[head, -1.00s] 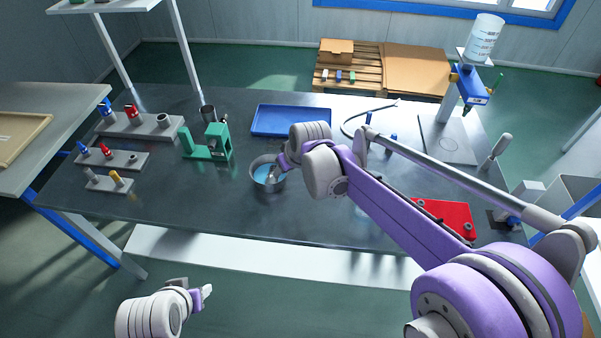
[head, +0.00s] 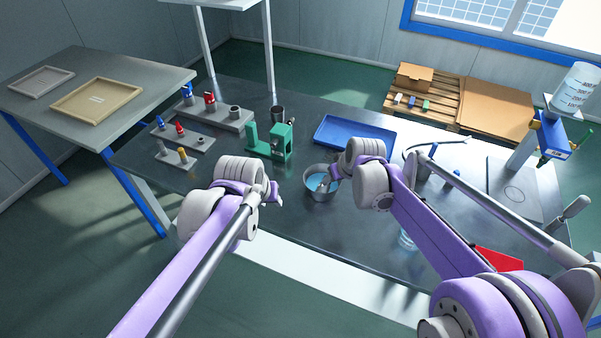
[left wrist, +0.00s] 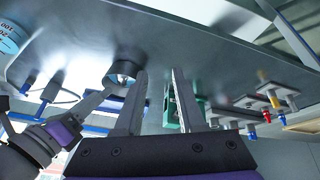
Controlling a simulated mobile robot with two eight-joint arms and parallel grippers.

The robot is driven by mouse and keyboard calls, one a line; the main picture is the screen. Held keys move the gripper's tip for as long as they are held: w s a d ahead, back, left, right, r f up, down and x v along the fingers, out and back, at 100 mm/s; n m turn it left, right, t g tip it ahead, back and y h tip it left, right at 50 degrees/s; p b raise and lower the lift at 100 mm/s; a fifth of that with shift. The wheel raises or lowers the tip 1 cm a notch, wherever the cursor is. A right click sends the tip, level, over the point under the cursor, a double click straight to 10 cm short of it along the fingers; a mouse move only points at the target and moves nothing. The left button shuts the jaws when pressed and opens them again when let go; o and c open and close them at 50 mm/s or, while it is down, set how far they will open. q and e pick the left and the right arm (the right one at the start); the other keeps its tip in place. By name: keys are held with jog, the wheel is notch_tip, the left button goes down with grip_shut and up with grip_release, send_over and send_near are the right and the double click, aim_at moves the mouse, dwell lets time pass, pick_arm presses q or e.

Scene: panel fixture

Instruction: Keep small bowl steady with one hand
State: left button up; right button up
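The small bowl (head: 322,192) is grey with light blue contents and stands upright on the dark table. In the left wrist view the bowl (left wrist: 121,78) shows just left of my fingers. My left gripper (head: 278,196) is open and empty, left of the bowl and apart from it. Its two spread fingers (left wrist: 160,71) show in the left wrist view. My right gripper (head: 334,176) is at the bowl's far right rim, its tip over or inside the bowl. Whether it is shut on the rim or on something inside is hidden.
A green fixture (head: 270,141) and a dark cup (head: 278,114) stand behind the bowl. A blue tray (head: 354,134) lies farther back. Grey blocks with pegs (head: 215,118) are at the left, and a red panel (head: 497,259) at the right. The table between bowl and front edge is clear.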

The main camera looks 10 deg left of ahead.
pick_arm(q)
send_near(306, 182)
jog(key=shift+n+h, duration=0.3)
jog(key=x, duration=1)
jog(key=shift+a+f, duration=0.2)
jog(key=shift+f, duration=0.3)
grip_shut()
dwell(0.7)
